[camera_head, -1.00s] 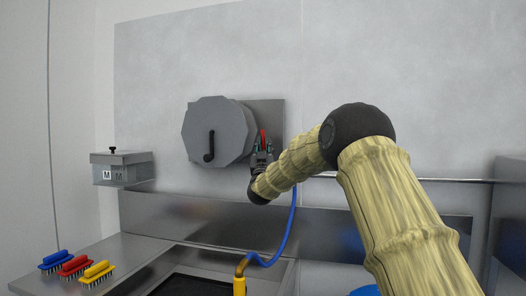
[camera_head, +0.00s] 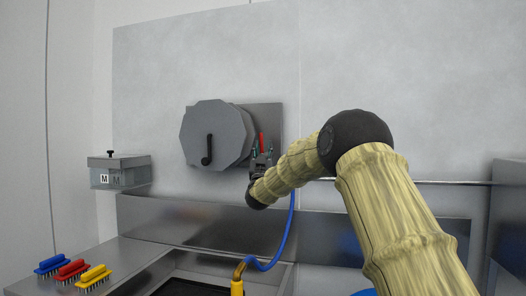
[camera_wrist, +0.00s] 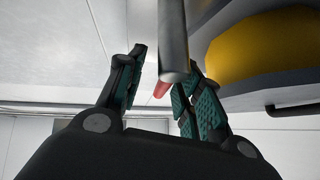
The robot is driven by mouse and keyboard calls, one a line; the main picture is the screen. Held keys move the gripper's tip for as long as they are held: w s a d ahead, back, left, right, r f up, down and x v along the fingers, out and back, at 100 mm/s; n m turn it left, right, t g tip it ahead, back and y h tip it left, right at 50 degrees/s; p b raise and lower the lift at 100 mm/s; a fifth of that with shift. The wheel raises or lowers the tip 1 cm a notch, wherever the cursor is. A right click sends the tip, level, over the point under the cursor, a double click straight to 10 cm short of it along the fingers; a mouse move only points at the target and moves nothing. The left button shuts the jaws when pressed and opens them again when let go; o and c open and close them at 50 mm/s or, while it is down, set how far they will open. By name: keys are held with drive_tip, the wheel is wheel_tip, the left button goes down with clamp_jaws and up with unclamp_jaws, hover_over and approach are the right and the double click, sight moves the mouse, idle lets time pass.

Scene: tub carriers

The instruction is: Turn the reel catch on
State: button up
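The grey reel (camera_head: 212,134) is mounted on a metal plate on the back wall, with a black crank on its face. The red catch lever (camera_head: 262,140) stands about upright at the reel's right side. My gripper (camera_head: 262,153) is just below the lever, its fingers spread. In the wrist view my gripper (camera_wrist: 163,88) is open, with a finger on each side of a grey rod (camera_wrist: 172,40) and its red end (camera_wrist: 161,89). The right finger is very near the rod; I cannot tell if it touches. The reel's yellow drum (camera_wrist: 265,45) shows at the right.
A blue hose (camera_head: 289,228) hangs from the reel area to a yellow nozzle (camera_head: 237,286) by the sink. Blue, red and yellow brushes (camera_head: 72,269) lie on the left counter. A clear box (camera_head: 118,176) is on the left wall. A rail (camera_head: 440,182) runs along the right wall.

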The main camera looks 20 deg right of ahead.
drive_tip(key=shift+a+r, duration=0.15)
drive_tip(key=shift+a, duration=0.05)
drive_tip(key=shift+s, duration=0.1)
drive_tip(key=v, duration=1.1)
drive_tip(key=shift+s+f, duration=0.25)
drive_tip(key=shift+f, duration=0.1)
